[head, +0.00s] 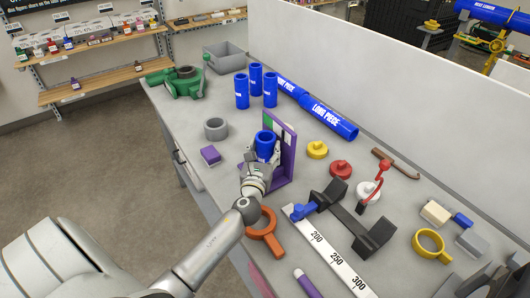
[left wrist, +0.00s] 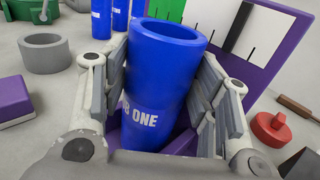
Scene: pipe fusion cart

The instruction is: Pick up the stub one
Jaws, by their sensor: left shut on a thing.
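The stub one (head: 266,141) is a blue hollow cylinder with white lettering, partly hidden by the fingers. In the left wrist view the stub (left wrist: 160,75) is slightly tilted and reads "B ONE". My left gripper (head: 262,156) is shut on it, with grey finger pads on both sides of the tube. The stub is in front of the upright panel of a purple gauge stand (head: 288,165), over its purple base; I cannot tell whether it touches the base. My right gripper is not in view.
Three blue stubs (head: 256,78) stand behind, beside long blue pipes (head: 328,117). A grey ring (head: 215,128) and purple block (head: 210,155) lie left. Yellow (head: 317,149) and red (head: 340,168) caps lie right. An orange ring tool (head: 264,229) and ruler (head: 328,255) lie in front.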

